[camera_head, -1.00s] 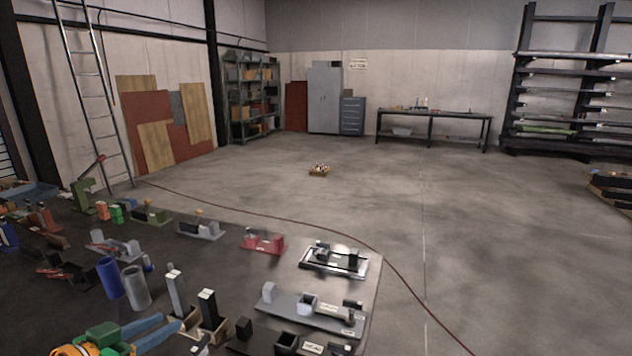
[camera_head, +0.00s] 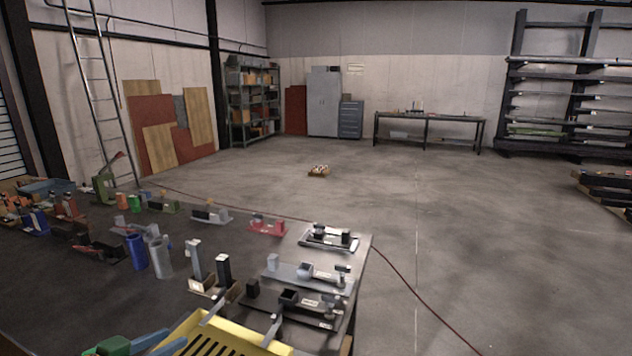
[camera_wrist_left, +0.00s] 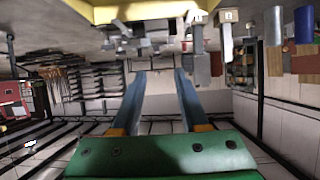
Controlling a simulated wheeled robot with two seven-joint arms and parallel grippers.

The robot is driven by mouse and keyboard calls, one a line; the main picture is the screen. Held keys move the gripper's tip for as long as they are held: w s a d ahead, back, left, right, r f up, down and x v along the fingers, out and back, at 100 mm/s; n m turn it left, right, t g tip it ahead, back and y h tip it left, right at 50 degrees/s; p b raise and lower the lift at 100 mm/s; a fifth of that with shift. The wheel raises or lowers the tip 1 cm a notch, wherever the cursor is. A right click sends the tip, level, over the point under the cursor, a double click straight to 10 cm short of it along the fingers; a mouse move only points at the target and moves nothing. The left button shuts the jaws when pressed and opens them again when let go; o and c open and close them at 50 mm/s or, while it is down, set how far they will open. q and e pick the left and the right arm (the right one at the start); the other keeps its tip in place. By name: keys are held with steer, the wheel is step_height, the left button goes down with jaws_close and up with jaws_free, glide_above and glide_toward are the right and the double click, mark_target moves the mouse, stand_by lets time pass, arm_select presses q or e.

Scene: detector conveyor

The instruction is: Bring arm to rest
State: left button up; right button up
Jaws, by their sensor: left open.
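My left gripper (camera_head: 168,338) shows at the bottom left of the head view, with a green body and blue fingers, partly cut off by the lower edge. In the left wrist view its two blue fingers (camera_wrist_left: 160,74) stand apart with nothing between them. It is empty and near the front of the dark table (camera_head: 75,290). My right arm and gripper are not in view.
A yellow slotted tray (camera_head: 205,335) is just right of the gripper. Blue (camera_head: 136,252) and grey (camera_head: 160,257) cylinders, two upright posts and several small fixtures crowd the table. A red cable (camera_head: 405,280) crosses the open floor at right.

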arm_select(q)
step_height(320, 180, down, 6)
steer(key=d+g, duration=0.2)
steer(key=d, duration=0.1)
steer(key=s+d+f+n+g+y, duration=0.1)
steer(key=s+d+f+g, duration=0.2)
steer(key=s, duration=0.4)
steer(key=s+d+f+g+y, duration=0.1)
steer(key=s+d+f+y, duration=0.1)
steer(key=s+f, duration=0.4)
steer(key=s+d+f+n+g+y, duration=0.1)
steer(key=s+d+f+g, duration=0.15)
steer(key=s, duration=0.55)
steer(key=s+f+g+b, duration=0.1)
steer(key=s+f+b, duration=0.15)
steer(key=f, duration=0.85)
steer(key=s+f+b, duration=0.1)
steer(key=f+b, duration=0.2)
steer(key=f, duration=0.8)
steer(key=s+a+f+g+b, duration=0.1)
steer(key=s+f+b, duration=0.3)
steer(key=s+f, duration=0.8)
step_height(320, 180, down, 4)
steer(key=shift+a+r+b, duration=0.15)
steer(key=shift+a+b, duration=0.15)
steer(key=shift+a, duration=0.25)
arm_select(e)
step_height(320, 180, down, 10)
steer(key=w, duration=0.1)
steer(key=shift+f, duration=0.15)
